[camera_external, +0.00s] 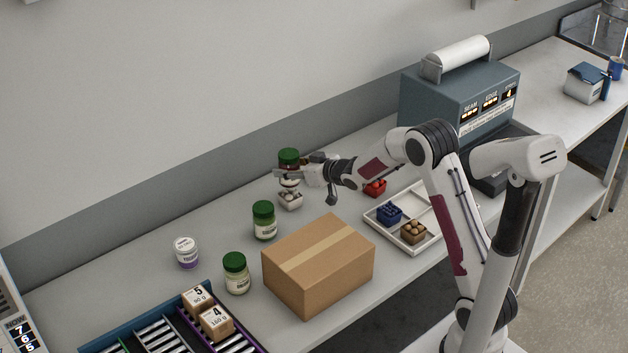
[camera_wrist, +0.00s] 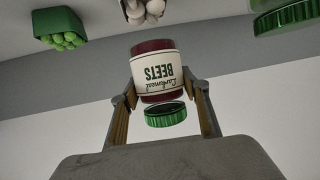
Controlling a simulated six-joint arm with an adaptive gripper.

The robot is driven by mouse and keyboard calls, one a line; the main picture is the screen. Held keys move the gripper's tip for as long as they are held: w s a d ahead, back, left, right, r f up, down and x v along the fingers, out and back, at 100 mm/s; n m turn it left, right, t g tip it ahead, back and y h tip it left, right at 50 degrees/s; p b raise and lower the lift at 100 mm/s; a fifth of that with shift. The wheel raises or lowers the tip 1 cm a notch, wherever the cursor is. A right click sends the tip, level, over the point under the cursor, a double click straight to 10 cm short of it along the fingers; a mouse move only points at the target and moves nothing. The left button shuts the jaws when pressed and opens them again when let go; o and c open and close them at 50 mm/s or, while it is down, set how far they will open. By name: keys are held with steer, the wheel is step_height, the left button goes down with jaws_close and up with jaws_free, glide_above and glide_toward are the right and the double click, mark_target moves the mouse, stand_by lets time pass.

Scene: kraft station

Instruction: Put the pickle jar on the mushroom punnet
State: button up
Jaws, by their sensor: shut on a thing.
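My gripper (camera_external: 284,173) is shut on a jar (camera_external: 289,157) with a green lid, held above the table. In the wrist view this jar (camera_wrist: 157,75) sits between both fingers (camera_wrist: 162,95); its upside-down label reads BEETS and its contents are dark red. The mushroom punnet (camera_external: 290,200), pale with whitish mushrooms, is just under the held jar in the external view. In the wrist view its mushrooms (camera_wrist: 143,10) show at the top edge. Two other green-lidded jars with pale contents, one (camera_external: 264,222) and another (camera_external: 236,274), stand upright on the table; their labels are too small to read.
A purple-and-white tub (camera_external: 186,252) is at left, near a rack (camera_external: 150,325) with numbered blocks. A white tray (camera_external: 385,228) with small punnets and a red punnet (camera_external: 375,188) lie right. A grey machine (camera_external: 455,100) stands behind.

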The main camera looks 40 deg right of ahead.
steer(key=shift+f, duration=1.75)
steer(key=shift+f, duration=0.1)
steer(key=o, duration=1.5)
steer(key=shift+f, duration=0.1)
steer(key=shift+s, duration=0.1)
steer(key=shift+s+d+r, duration=0.1)
steer(key=shift+s+r, duration=0.1)
steer(key=shift+r, duration=0.1)
steer(key=shift+v, duration=5.65)
steer(key=shift+f, duration=0.15)
